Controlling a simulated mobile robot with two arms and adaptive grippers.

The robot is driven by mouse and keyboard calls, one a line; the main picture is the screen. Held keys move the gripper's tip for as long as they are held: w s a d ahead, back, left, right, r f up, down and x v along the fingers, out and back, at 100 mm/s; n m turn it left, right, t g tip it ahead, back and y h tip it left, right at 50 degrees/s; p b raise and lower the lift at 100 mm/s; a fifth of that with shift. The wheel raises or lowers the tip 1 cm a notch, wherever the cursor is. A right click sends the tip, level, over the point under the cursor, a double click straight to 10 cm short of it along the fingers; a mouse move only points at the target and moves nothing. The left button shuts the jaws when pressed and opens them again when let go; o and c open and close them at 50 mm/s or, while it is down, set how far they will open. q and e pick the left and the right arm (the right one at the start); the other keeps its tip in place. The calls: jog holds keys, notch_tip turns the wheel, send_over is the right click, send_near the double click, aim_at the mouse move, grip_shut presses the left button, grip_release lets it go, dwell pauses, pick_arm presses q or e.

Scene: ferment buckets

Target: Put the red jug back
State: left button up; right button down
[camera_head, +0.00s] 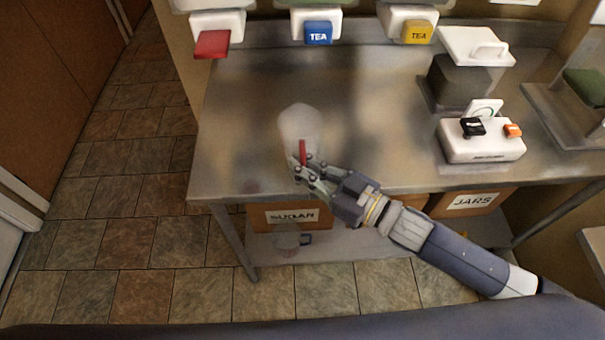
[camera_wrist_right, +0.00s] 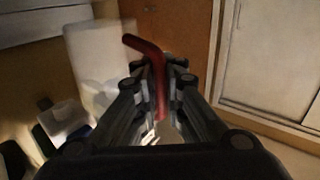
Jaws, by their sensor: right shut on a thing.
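The red jug (camera_head: 300,123) is a pale, cloudy jug with a red handle (camera_head: 302,151), over the left front part of the steel bench in the head view. My right gripper (camera_head: 304,168) is shut on the red handle from the front. In the right wrist view the red handle (camera_wrist_right: 158,80) runs between the fingers, and the pale jug body (camera_wrist_right: 100,65) is to its left. I cannot tell whether the jug's base touches the bench. My left gripper is not in view.
Containers with a red tap (camera_head: 212,44), a blue tap (camera_head: 318,32) and a yellow tap (camera_head: 418,32) line the back. A white device (camera_head: 482,140) stands at the right on the bench (camera_head: 375,120). Another clear jug (camera_head: 288,241) sits on the lower shelf. The bench middle is clear.

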notch_tip(320, 180, down, 3)
jog(key=shift+f, duration=0.2)
jog(key=shift+f, duration=0.2)
jog(key=c, duration=1.7)
grip_release()
